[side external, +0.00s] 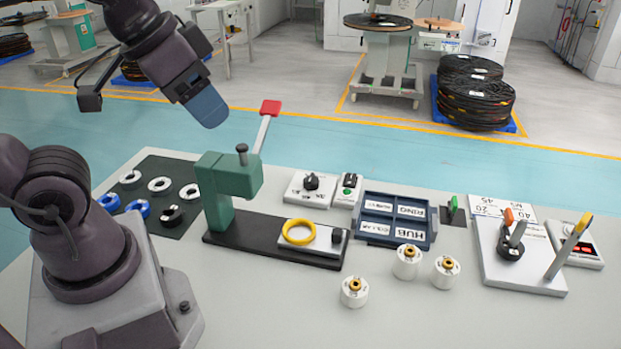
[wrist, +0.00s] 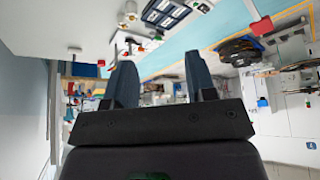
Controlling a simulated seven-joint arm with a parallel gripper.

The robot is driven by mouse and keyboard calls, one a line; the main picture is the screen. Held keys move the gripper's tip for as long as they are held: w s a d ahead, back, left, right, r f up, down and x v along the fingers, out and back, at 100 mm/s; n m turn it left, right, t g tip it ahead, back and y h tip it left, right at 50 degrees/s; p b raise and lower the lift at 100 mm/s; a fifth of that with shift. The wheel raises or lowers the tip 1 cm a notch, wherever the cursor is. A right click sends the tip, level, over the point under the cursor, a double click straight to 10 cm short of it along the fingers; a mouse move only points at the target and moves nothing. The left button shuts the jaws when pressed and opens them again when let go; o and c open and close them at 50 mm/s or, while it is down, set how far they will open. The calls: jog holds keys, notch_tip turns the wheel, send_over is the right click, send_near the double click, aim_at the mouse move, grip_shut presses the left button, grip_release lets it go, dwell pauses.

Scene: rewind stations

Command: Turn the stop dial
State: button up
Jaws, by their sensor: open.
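A black dial knob (side external: 311,183) sits on a white box (side external: 300,195) behind the middle of the table in the side view. A second black dial (side external: 511,246) with a grey lever and an orange tip is on a white plate (side external: 545,284) at the right. No readable label tells which one is the stop dial. My gripper (side external: 208,110) is high at the upper left, well apart from both dials, above and behind the green press (side external: 215,205). In the wrist view its two blue fingers (wrist: 160,62) are spread with nothing between them.
The green press has a raised red-tipped lever (side external: 269,108) near my gripper. A yellow ring (side external: 299,232) lies on its base. A dark blue labelled tray (side external: 393,242), several white cylinders (side external: 354,292) and a yellow-tipped lever (side external: 570,245) stand around. The front of the table is clear.

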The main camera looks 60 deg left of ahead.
jog(key=shift+o, duration=1)
jog(key=shift+w+a, duration=0.1)
jog(key=shift+w, duration=0.15)
jog(key=m+g, duration=0.6)
jog(key=m, duration=0.7)
send_over(311, 177)
notch_tip(311, 177, down, 20)
jog(key=f, duration=0.1)
notch_tip(311, 177, down, 12)
jog(key=shift+r, duration=0.2)
jog(key=shift+c, duration=0.5)
jog(key=c, duration=0.8)
